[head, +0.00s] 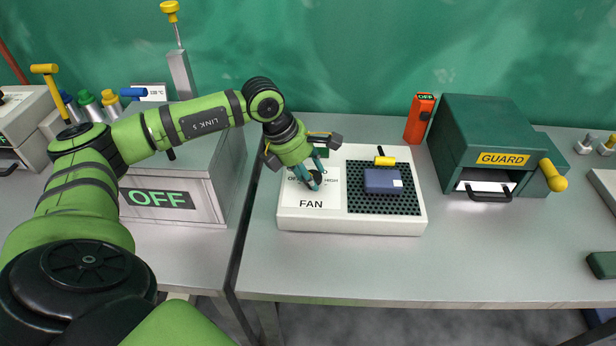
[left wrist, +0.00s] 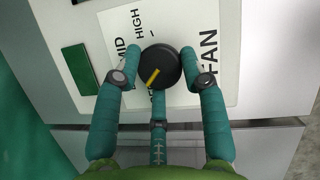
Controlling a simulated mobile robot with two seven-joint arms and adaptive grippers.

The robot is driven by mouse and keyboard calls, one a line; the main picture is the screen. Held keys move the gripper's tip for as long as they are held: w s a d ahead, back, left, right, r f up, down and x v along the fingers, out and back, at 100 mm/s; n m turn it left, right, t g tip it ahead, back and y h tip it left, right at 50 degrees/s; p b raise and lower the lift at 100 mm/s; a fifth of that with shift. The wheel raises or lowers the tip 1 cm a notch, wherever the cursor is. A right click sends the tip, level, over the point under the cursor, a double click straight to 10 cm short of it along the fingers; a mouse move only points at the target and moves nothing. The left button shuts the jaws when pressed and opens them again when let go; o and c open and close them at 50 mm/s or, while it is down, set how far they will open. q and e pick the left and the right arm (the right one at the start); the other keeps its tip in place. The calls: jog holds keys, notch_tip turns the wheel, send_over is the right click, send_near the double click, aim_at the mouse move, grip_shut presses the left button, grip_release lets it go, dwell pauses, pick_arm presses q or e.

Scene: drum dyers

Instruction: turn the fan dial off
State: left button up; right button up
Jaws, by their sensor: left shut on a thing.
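The fan dial (left wrist: 165,62) is a round black knob with a yellow pointer line, seen in the left wrist view. The pointer aims down and slightly left in that picture. The labels MID, HIGH and FAN are readable on the white plate (left wrist: 215,18); the label near the pointer is hidden by a finger. My left gripper (head: 314,181) is over the left half of the white fan unit (head: 352,224). Its teal fingers (left wrist: 160,75) are shut on the dial, from both sides and below in the wrist view. My right gripper is not in view.
A blue block (head: 383,181) and a yellow-handled part (head: 385,160) lie on the unit's black grille. A green GUARD box (head: 485,135) and an orange OFF switch (head: 420,118) stand right. A grey OFF cabinet (head: 215,165) stands left. The front table is clear.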

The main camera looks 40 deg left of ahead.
pick_arm(q)
jog(key=n+b, duration=0.1)
jog(key=n+y+b, duration=0.1)
jog(key=n+b, duration=0.1)
jog(key=n+t+b, duration=0.1)
jog(key=shift+d+n, duration=0.25)
jog(key=shift+n, duration=0.05)
jog(key=shift+r+n+y+b, duration=0.15)
jog(key=shift+n+y+b, duration=0.25)
jog(key=shift+n+b, duration=0.25)
jog(key=shift+w+r, duration=0.1)
jog(key=o, duration=1.2)
jog(key=shift+c, duration=0.2)
jog(key=shift+w, duration=0.1)
